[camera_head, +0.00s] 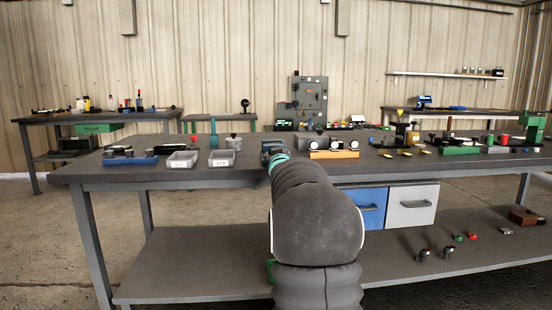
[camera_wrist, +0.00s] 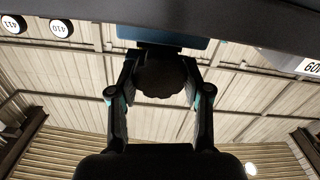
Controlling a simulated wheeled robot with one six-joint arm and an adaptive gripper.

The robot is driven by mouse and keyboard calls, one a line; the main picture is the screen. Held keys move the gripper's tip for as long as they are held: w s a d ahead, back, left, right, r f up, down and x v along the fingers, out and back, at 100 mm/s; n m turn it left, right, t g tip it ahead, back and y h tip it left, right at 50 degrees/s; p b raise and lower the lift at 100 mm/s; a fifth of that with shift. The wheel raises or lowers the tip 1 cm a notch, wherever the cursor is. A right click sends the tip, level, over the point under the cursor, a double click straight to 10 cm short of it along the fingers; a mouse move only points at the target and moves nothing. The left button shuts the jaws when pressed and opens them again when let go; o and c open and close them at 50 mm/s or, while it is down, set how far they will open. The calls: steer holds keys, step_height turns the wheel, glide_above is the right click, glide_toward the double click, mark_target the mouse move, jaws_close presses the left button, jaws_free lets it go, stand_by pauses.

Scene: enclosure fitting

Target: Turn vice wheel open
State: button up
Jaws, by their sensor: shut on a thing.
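The vice wheel (camera_wrist: 160,80) is a dark, round, ridged knob in the upper middle of the wrist view. A blue block (camera_wrist: 172,42), apparently the vice body, sits right behind it. My gripper (camera_wrist: 160,70) has one finger on each side of the wheel and is shut on it. In the head view my arm covers the gripper and the wheel. Only a bit of blue (camera_head: 273,145) shows at the bench edge just beyond the arm. How far the vice jaws are apart cannot be seen.
The grey workbench (camera_head: 225,175) carries a blue holder (camera_head: 130,161) and grey bins (camera_head: 184,159) on the left. An orange tray (camera_head: 334,154) stands close on the arm's right, and a green block (camera_head: 459,150) farther right. Drawers (camera_head: 411,204) hang below.

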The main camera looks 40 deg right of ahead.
steer(key=shift+n+b, duration=0.35)
steer(key=shift+n, duration=0.15)
steer(key=o, duration=1.1)
steer(key=shift+o, duration=0.2)
steer(key=v, duration=1.2)
steer(key=shift+f, duration=0.1)
